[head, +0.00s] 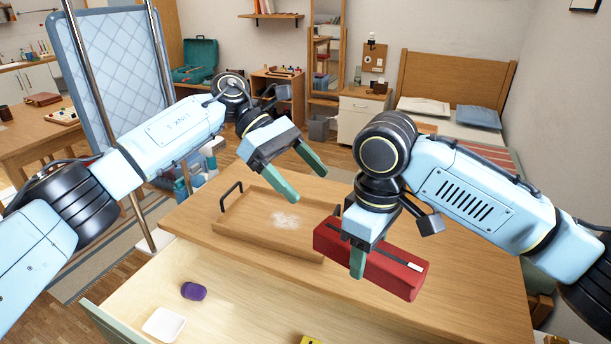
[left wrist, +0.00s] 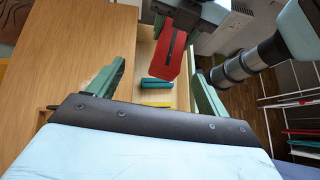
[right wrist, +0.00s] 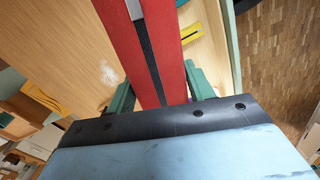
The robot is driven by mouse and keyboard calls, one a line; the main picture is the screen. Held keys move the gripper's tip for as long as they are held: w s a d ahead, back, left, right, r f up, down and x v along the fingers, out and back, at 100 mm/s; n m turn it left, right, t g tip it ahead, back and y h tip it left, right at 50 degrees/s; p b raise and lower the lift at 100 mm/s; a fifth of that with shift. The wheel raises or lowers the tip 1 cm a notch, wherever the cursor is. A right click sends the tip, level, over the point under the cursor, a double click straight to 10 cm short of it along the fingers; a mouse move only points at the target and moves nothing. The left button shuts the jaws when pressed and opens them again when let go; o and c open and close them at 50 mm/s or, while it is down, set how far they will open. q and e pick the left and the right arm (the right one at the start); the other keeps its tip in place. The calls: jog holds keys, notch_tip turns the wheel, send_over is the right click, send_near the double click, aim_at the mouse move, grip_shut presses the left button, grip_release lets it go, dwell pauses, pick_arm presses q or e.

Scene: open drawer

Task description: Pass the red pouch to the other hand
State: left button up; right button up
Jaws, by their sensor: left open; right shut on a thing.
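The red pouch (head: 372,258) is a long box-like pouch with a dark zipper strip along its top. My right gripper (head: 357,245) is shut on it and holds it above the dresser top. The pouch also fills the middle of the right wrist view (right wrist: 165,50), between the green fingers. In the left wrist view the pouch (left wrist: 171,58) hangs ahead of my open fingers. My left gripper (head: 303,174) is open and empty, up and left of the pouch in the head view, apart from it.
A wooden tray (head: 232,226) with dark handles and a white powdery patch lies on the dresser top (head: 470,265). Below is an open drawer holding a purple item (head: 194,291), a white dish (head: 164,325) and a yellow item (head: 311,340). A teal item (left wrist: 157,84) shows in the left wrist view.

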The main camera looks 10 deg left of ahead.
aim_at(339, 230)
pick_arm(q)
jog(key=s+d+f, duration=0.2)
jog(key=s+d+f+m+y, duration=0.1)
jog(key=d+f, duration=0.2)
jog(key=s+d+f+y, duration=0.1)
jog(key=s+d+f, duration=0.1)
jog(key=d+f, duration=0.1)
jog(key=shift+s+d+m, duration=0.2)
jog(key=shift+s+m, duration=0.15)
jog(key=shift+m, duration=0.05)
jog(key=shift+r, duration=0.1)
jog(key=shift+c, duration=0.2)
jog(key=c, duration=1)
jog(key=shift+c, duration=1)
pick_arm(e)
jog(key=o, duration=1.1)
jog(key=shift+o, duration=0.2)
